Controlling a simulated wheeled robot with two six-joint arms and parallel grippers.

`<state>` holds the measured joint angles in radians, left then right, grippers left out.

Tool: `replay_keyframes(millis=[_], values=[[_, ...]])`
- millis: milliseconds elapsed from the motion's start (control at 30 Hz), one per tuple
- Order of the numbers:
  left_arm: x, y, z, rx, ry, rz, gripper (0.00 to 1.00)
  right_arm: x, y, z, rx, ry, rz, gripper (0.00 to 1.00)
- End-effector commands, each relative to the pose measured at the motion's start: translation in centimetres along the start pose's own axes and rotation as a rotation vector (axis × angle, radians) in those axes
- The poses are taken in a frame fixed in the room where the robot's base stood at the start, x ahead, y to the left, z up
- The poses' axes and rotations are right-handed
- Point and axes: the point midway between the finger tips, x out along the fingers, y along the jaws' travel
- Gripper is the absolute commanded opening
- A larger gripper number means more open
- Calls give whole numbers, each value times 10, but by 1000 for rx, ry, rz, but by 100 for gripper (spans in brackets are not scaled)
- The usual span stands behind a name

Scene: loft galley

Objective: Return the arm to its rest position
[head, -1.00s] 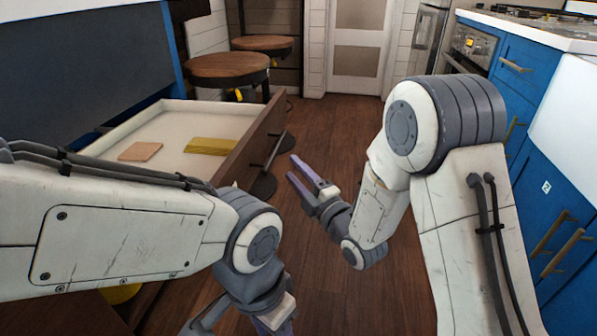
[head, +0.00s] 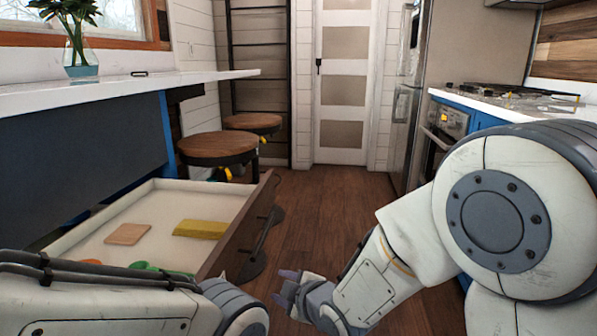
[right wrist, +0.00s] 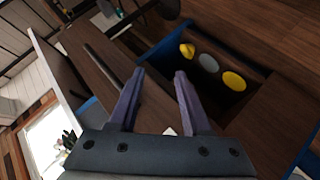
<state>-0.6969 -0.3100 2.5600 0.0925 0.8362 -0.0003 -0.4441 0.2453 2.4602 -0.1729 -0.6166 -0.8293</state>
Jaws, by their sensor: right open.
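My right gripper (head: 284,284) is low in the middle of the head view, at the end of my bent right arm, in front of the wooden floor. In the right wrist view (right wrist: 155,74) its two purple-grey fingers are apart, with nothing held between them. My right arm (head: 498,220) fills the right side of the head view. My left arm (head: 90,305) crosses the lower left, and its gripper is out of the frame.
An open drawer (head: 240,235) at the left holds a tan board (head: 128,234), a yellow block (head: 200,229) and partly hidden green pieces (head: 145,266). Round stools (head: 217,148) stand beyond. The wooden floor (head: 335,205) is clear ahead. Blue cabinets and a stove (head: 505,94) are at the right.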

Motion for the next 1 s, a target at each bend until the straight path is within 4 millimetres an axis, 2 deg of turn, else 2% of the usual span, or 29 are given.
replay_keyframes(millis=[33, 167, 300, 500, 667, 700, 867, 1000], values=[[-6, 0, 0, 0, 0, 0, 50, -15, -6, -4, 65, -46, -53, 48], [-13, 1, -1, 0, 0, 0, 50, -55, -35, 0, 266, -212, -200, 48], [-20, 1, -1, 0, 0, 0, 50, -110, -69, 4, 471, -408, -337, 48], [-28, 2, -2, 0, 0, 0, 50, -191, -110, 7, 689, -675, -478, 48], [-33, 2, -2, 0, 0, 0, 50, -255, -133, 8, 807, -877, -557, 48], [-55, 4, -2, 0, -1, 0, 50, -263, -117, -3, 807, -876, -554, 48], [-98, 7, -5, 0, 1, 0, 50, -282, -88, -25, 805, -875, -553, 48], [-141, 10, -8, 0, 0, 0, 50, -304, -58, -48, 804, -874, -552, 48]])
